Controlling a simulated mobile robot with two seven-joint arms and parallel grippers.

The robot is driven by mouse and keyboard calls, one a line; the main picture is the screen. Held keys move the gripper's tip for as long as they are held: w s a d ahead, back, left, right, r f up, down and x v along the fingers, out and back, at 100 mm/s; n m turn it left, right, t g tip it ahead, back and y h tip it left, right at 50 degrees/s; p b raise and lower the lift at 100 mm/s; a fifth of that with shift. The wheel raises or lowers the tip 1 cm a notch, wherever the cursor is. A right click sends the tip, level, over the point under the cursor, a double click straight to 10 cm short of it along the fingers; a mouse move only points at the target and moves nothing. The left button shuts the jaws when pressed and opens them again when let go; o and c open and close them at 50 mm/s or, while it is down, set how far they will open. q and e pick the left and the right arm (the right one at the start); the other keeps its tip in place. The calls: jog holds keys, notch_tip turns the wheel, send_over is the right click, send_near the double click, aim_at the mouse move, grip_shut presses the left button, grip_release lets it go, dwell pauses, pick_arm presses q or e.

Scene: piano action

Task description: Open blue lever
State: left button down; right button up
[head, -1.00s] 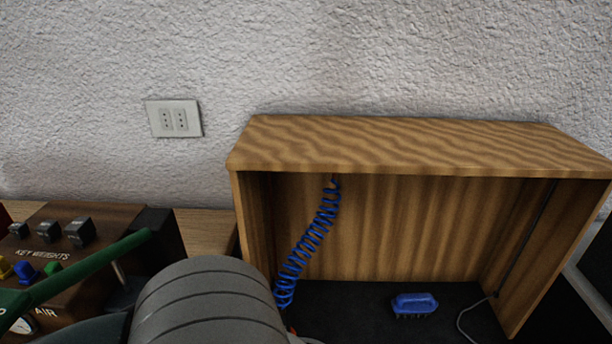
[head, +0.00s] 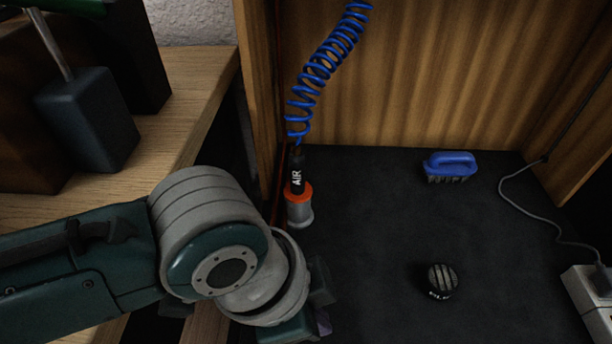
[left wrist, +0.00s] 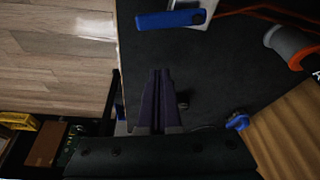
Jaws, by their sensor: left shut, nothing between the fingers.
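My left gripper (left wrist: 157,92) points into the left wrist view with its two dark purple fingers together and nothing between them. In the head view only a bit of a purple finger (head: 322,320) shows below the wrist. In the left wrist view a flat blue bar (left wrist: 170,19) lies beyond the fingertips, by a pale box (left wrist: 208,10). A small blue piece (left wrist: 237,122) shows at the edge of a wooden panel, right of the fingers. I cannot tell for sure which is the blue lever. The fingers touch neither. My right gripper is out of view.
In the head view a wooden cabinet (head: 255,90) has a dark floor with an orange-collared AIR fitting (head: 299,205) on a coiled blue hose (head: 322,62). A blue brush (head: 450,163), a round dark knob-like object (head: 441,280) and a white power strip (head: 590,300) are there.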

pick_arm(q)
jog(key=b+x, duration=0.2)
jog(key=x, duration=0.2)
jog(key=shift+f, duration=0.3)
jog(key=shift+s+a+r+p, duration=0.1)
jog(key=shift+s+a+p, duration=0.15)
jog(key=shift+a, duration=0.7)
jog(key=shift+s+a+r+p, duration=0.1)
jog(key=shift+s+a+p, duration=0.15)
jog(key=shift+a, duration=0.65)
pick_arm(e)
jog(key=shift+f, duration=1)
